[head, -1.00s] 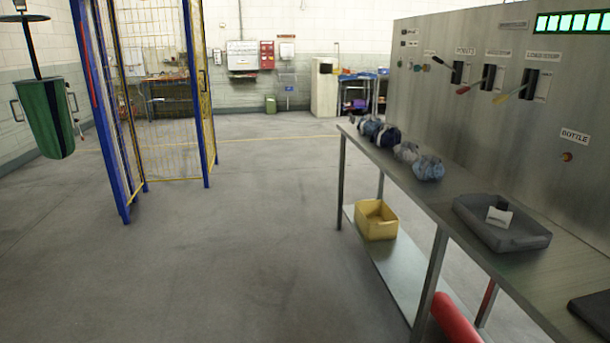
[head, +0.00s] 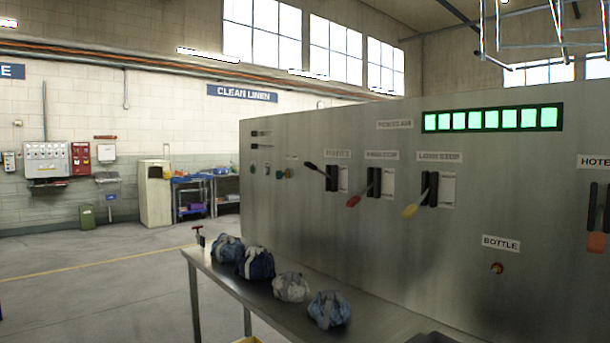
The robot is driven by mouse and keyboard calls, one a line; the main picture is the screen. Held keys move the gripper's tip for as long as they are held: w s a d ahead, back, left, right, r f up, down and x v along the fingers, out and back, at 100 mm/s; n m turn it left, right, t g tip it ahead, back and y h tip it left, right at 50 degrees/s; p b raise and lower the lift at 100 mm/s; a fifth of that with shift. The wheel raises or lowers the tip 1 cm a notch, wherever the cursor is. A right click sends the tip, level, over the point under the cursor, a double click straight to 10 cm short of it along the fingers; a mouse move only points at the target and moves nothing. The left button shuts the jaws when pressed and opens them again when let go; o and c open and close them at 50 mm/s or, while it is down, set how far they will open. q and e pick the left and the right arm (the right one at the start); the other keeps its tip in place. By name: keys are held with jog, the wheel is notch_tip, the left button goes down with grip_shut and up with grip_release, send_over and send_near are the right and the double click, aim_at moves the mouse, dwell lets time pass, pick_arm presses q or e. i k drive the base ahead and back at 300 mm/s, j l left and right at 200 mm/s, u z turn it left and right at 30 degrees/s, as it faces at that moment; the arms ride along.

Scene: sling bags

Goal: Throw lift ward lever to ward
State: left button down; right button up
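A grey metal control panel (head: 300,230) fills the right half of the head view. It carries a row of slotted levers under small labels. Another lever with an orange handle (head: 596,242) hangs downward at the right edge, under a label cut off at "HOTE". I cannot read a lever label that says lift or ward. Neither gripper is in view.
A metal table (head: 215,268) with several tied blue and grey bags (head: 290,287) stands along the panel's front. A round red-brown button (head: 497,268) sits under the "BOTTLE" label. A row of green lights (head: 490,120) is above. Floor (head: 100,290) at left is clear.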

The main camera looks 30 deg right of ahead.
aim_at(308, 165)
jog(key=i+j+z, duration=0.2)
jog(key=i+z, duration=0.3)
jog(key=i+j+z, duration=0.3)
jog(key=z, duration=0.2)
jog(key=i+j+z, duration=0.3)
jog(key=j+z, duration=0.2)
jog(key=i+j+z, duration=0.2)
jog(key=j+z, duration=0.25)
jog(key=i+j+z, duration=0.1)
jog(key=j+z, duration=0.15)
jog(key=j, duration=0.25)
jog(key=j+z, duration=0.25)
jog(key=j, duration=0.25)
